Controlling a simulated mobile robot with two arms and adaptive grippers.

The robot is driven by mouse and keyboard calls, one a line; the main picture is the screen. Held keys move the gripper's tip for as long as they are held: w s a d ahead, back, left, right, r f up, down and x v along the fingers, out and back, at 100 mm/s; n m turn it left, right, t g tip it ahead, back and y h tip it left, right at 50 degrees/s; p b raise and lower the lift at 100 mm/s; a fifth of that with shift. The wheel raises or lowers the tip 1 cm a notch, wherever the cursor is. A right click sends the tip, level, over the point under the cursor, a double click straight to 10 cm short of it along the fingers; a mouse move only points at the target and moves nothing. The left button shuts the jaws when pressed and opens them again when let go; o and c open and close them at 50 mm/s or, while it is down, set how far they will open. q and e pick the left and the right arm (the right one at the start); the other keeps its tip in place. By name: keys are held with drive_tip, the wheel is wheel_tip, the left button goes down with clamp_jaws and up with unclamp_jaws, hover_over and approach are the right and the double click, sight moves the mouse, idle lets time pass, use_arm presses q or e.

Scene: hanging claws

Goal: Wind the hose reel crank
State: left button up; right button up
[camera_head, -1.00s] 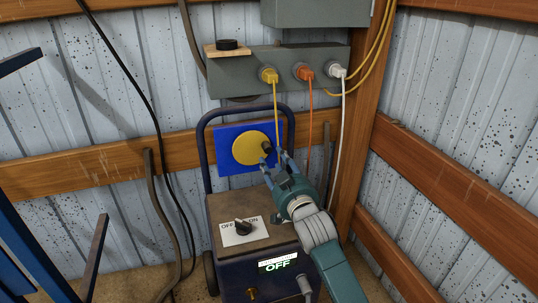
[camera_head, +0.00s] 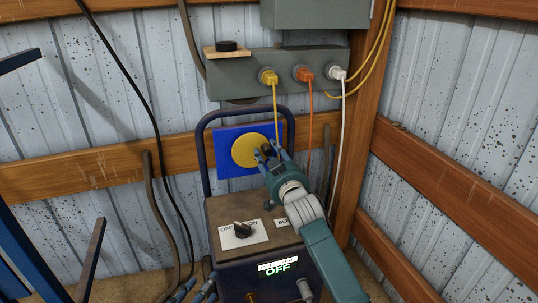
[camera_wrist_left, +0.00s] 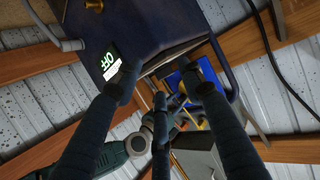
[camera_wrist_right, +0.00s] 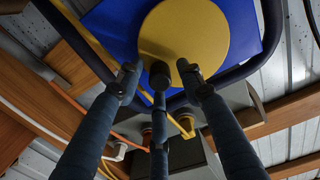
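The reel crank is a yellow disc (camera_head: 246,150) on a blue plate (camera_head: 222,160) behind the cart handle, and the disc fills the upper part of the right wrist view (camera_wrist_right: 200,35). Its black knob (camera_wrist_right: 160,75) stands out from the disc's lower edge. My right gripper (camera_head: 267,154) is at the knob. In the right wrist view its fingers (camera_wrist_right: 159,80) are spread on either side of the knob, with a visible gap on each side. My left gripper (camera_head: 193,292) shows at the bottom of the head view. Its fingers (camera_wrist_left: 165,90) are apart and empty, facing the cart.
The dark cart (camera_head: 235,273) carries an OFF display (camera_head: 278,268) and a rotary switch (camera_head: 242,230). A grey socket box (camera_head: 235,75) with yellow, orange and white plugs is on the wall above. Their cables hang close to my right gripper. A wooden post (camera_head: 358,130) stands at right.

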sight(251, 139)
clamp_jaws()
